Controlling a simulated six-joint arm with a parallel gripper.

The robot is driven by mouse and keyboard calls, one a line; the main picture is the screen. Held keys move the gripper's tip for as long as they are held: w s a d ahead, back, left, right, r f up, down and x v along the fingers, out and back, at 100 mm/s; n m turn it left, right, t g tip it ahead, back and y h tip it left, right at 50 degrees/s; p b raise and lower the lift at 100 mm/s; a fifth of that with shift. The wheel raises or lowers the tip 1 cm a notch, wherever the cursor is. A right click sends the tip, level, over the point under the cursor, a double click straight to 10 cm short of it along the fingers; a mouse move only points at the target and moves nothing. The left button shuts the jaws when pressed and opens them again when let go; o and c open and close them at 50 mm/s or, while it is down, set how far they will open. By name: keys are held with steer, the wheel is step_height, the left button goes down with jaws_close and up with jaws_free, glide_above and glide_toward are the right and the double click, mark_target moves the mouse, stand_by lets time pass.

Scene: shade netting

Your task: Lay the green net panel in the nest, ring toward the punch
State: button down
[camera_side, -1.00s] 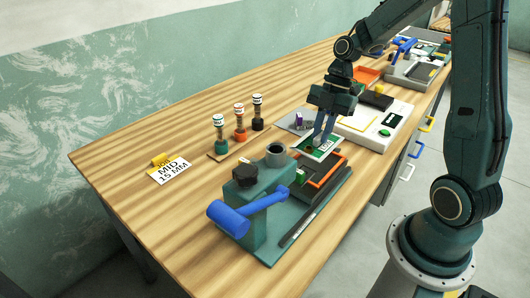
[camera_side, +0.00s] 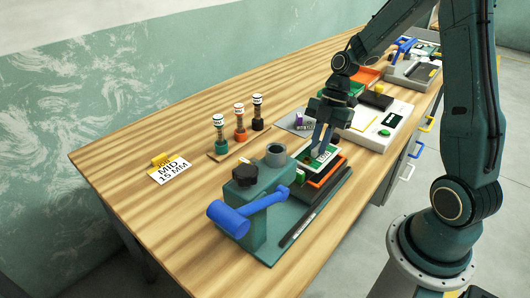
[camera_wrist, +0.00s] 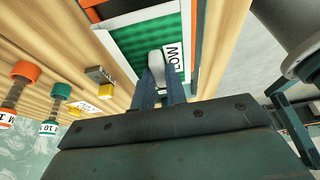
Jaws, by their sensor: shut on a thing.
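The green net panel (camera_side: 313,166) has a white border and a white label; it also shows in the wrist view (camera_wrist: 122,44). The panel is over the far part of the nest (camera_side: 330,182), a dark bed with an orange rim. I cannot tell whether it touches the nest. The punch (camera_side: 250,205), a teal block with a blue lever and black knob, stands nearer the camera. I cannot make out the panel's ring.
Several colour-capped stamps (camera_side: 240,125) stand on a strip at left. A yellow-clipped card (camera_side: 169,172) reads MID 15 MM. A dark bar (camera_side: 315,208) runs along the punch base.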

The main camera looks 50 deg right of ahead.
steer(key=shift+f, duration=1.35)
steer(key=shift+f, duration=0.35)
stand_by(0.5)
steer(key=c, duration=1.3)
jaws_free()
steer(key=shift+c, duration=0.2)
steer(key=shift+r, duration=0.1)
steer(key=v, duration=1.3)
steer(key=shift+d+r, duration=0.2)
steer(key=shift+r, duration=0.1)
steer(key=shift+a, duration=0.1)
